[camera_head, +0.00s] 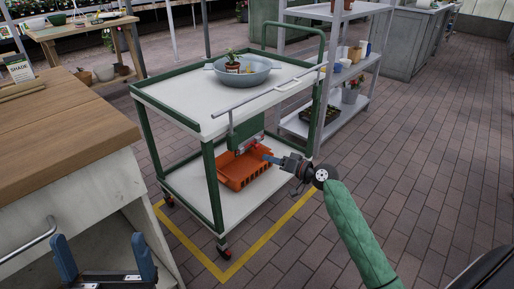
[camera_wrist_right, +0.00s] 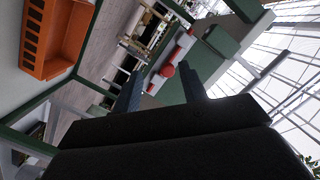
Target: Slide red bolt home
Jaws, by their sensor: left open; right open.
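The red bolt (camera_head: 241,150) sits at the lower edge of a green panel (camera_head: 247,132) hanging under the cart's top shelf. In the right wrist view the red bolt (camera_wrist_right: 168,71) shows as a round knob and bar on a pale mount, in line with the gap between the fingers. My right gripper (camera_head: 268,157) is open beside the panel, its fingers (camera_wrist_right: 162,88) either side of the knob's line of sight. I cannot tell whether they touch it. My left gripper (camera_head: 105,260) is open and empty at the lower left, away from the cart.
The cart (camera_head: 183,112) has a grey-blue basin (camera_head: 262,77) with a potted plant on top and a rail along its side. An orange crate (camera_head: 236,179) lies on its lower shelf. A wooden bench (camera_head: 50,130) stands left, a grey shelf rack (camera_head: 305,55) behind.

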